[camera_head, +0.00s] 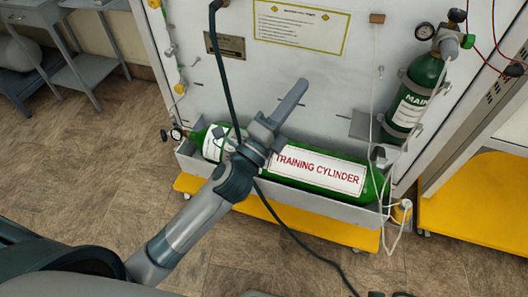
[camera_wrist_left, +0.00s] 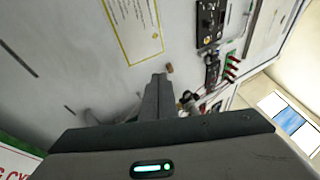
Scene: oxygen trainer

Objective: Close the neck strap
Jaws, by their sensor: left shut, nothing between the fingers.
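My left gripper (camera_head: 296,92) reaches up across the middle of the head view, its fingers together and empty in front of the white panel. In the left wrist view its fingertips (camera_wrist_left: 160,79) also lie together, pointing at the panel. A green upright cylinder (camera_head: 411,106) marked MAIN stands against the panel at the right, apart from the gripper. Its neck carries a valve and gauge (camera_head: 425,31). I cannot clearly make out the neck strap. A green cylinder labelled TRAINING CYLINDER (camera_head: 318,171) lies in a grey tray (camera_head: 325,203), partly hidden by my left arm.
The white panel (camera_head: 340,70) stands behind, with a yellow-edged notice (camera_head: 298,24). A dark hose (camera_head: 222,75) hangs down it and passes behind my arm. Yellow bases (camera_head: 300,222) stand below. A grey cart (camera_head: 50,40) is at upper left. The floor at lower left is clear.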

